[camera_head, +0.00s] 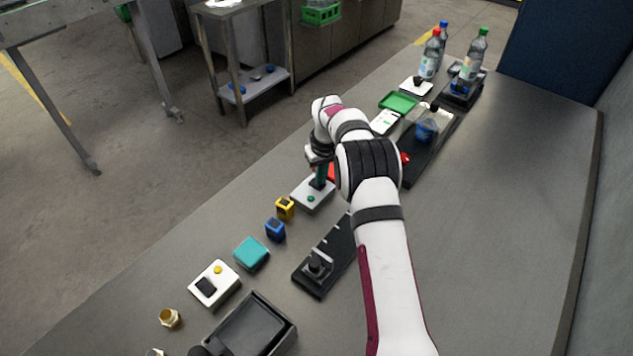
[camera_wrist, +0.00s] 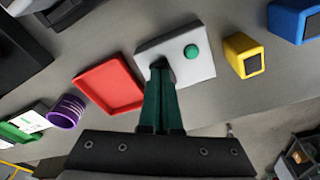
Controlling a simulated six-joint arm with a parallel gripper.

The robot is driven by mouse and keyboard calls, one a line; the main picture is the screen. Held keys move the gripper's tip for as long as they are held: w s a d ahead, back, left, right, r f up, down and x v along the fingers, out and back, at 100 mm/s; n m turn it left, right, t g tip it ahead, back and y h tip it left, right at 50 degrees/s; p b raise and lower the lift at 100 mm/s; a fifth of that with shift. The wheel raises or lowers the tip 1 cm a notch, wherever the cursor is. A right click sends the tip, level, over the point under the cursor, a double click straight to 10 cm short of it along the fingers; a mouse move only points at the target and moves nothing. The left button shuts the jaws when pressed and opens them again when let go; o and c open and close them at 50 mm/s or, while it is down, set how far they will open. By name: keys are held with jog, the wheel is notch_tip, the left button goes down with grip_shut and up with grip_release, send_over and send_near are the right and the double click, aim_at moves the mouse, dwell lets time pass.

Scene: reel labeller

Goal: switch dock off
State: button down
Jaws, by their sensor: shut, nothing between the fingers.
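A light grey switch box (camera_head: 304,200) with a round green button or lamp (camera_head: 311,198) sits on the bench; it also shows in the wrist view (camera_wrist: 208,68), with its green dome (camera_wrist: 191,52) standing clear. My gripper (camera_head: 318,183) points down at this box, its green fingers shut and empty. In the wrist view the fingertips (camera_wrist: 160,66) are at a dark part on the box, which they largely hide; I cannot tell if they touch it or which way it is set. Another white switch box (camera_head: 228,289) with a yellow dome and black switch stands nearer. No dock label is readable.
A red tray (camera_wrist: 108,86) lies close beside the grey box. Yellow (camera_head: 285,208) and blue (camera_head: 275,229) blocks and a teal block (camera_head: 251,253) stand on the near side. A black rail fixture (camera_head: 322,264) lies beside my arm. The bench's right side is clear.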

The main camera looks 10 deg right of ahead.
jog(key=shift+f, duration=0.2)
jog(key=shift+r, duration=3.55)
